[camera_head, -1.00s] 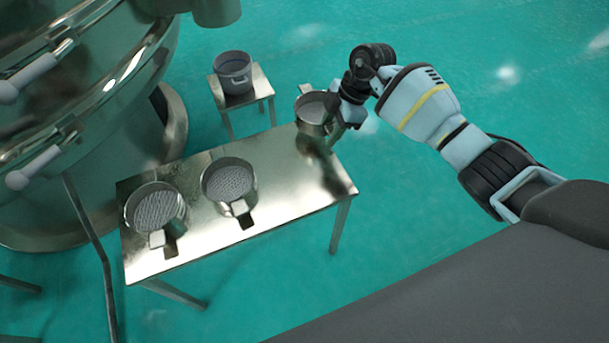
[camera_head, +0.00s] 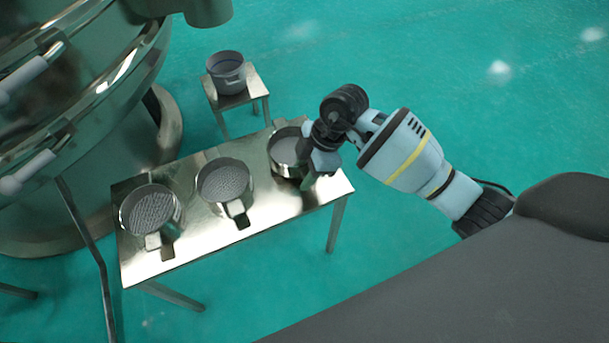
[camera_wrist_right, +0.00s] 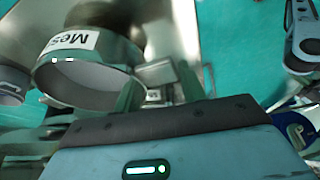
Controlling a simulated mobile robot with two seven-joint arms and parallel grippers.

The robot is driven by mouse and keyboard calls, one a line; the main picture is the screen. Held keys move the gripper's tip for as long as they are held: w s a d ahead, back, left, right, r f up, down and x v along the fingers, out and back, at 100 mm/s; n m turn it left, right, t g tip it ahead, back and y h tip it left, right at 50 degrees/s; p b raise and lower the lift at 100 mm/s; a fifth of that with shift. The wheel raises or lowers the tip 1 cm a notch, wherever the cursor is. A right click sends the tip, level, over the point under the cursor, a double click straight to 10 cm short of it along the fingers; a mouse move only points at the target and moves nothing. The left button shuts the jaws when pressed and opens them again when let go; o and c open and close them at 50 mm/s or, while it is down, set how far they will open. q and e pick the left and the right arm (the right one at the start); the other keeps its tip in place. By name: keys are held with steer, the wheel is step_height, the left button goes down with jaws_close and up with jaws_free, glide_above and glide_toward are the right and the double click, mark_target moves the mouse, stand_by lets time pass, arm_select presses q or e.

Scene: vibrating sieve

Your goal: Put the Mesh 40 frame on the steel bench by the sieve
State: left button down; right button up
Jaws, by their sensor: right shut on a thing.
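My right gripper (camera_head: 312,178) is shut on the handle of a round sieve frame (camera_head: 282,147) at the right end of the steel bench (camera_head: 205,235). In the right wrist view the gripper (camera_wrist_right: 160,84) has the handle between its fingers, and the frame (camera_wrist_right: 85,80) bears a white label (camera_wrist_right: 72,41) of which only "Mes" can be read. The frame looks roughly level and over the bench top; I cannot tell whether it touches. The gripper hides part of its rim. My left gripper is not in view.
Two similar mesh frames stand on the bench, one at the left (camera_head: 152,212) and one in the middle (camera_head: 224,186). A grey bucket (camera_head: 227,72) stands on a small steel stool (camera_head: 255,82) behind. The large steel sieve machine (camera_head: 100,120) is at the left.

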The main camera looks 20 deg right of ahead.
step_height(320, 180, down, 3)
steer(key=shift+r+b, duration=0.15)
steer(key=shift+b, duration=0.25)
steer(key=o, duration=1)
steer(key=shift+c, duration=0.2)
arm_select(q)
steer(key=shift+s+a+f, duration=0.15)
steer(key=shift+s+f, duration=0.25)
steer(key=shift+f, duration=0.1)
arm_select(e)
steer(key=shift+o, duration=0.6)
steer(key=shift+r, duration=0.1)
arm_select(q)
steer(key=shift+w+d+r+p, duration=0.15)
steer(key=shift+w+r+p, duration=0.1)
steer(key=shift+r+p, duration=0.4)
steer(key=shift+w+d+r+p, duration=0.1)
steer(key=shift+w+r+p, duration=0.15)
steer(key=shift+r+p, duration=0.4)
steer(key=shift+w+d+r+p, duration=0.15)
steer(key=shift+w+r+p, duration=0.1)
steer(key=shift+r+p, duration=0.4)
arm_select(e)
steer(key=v, duration=1.2)
